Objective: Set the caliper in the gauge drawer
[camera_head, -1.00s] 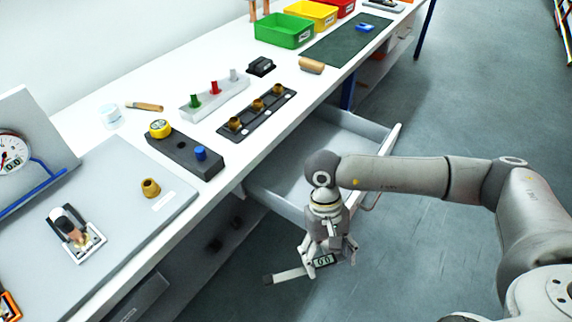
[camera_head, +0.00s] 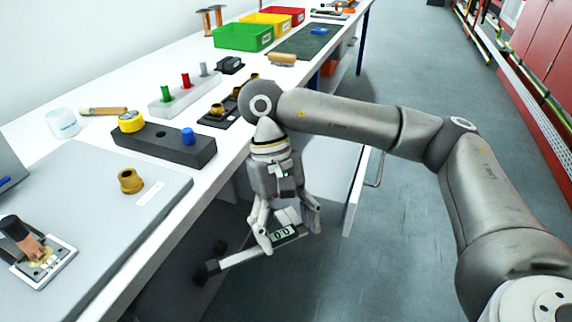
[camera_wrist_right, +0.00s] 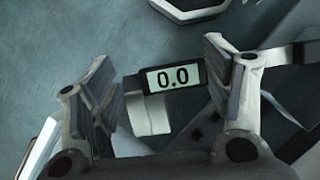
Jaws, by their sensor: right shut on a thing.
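My right gripper (camera_head: 290,230) is shut on the caliper (camera_head: 240,257), which has a grey beam and a small display reading 0.0. The caliper hangs slightly tilted off the bench's front side, its beam reaching down and left. In the right wrist view its display (camera_wrist_right: 173,79) lies between the two fingers of the right gripper (camera_wrist_right: 158,88). The gauge drawer (camera_head: 355,192) is pulled out from under the bench, just behind and right of the gripper. My arm and gripper hide much of its inside. My left gripper is not in view.
The white bench (camera_head: 90,140) carries a dark block (camera_head: 170,145) with a yellow tape, a brass part (camera_head: 130,181), a peg block (camera_head: 185,95) and coloured bins (camera_head: 243,36). The drawer's handle (camera_head: 377,168) sticks out right. Floor (camera_head: 420,200) is clear beyond it.

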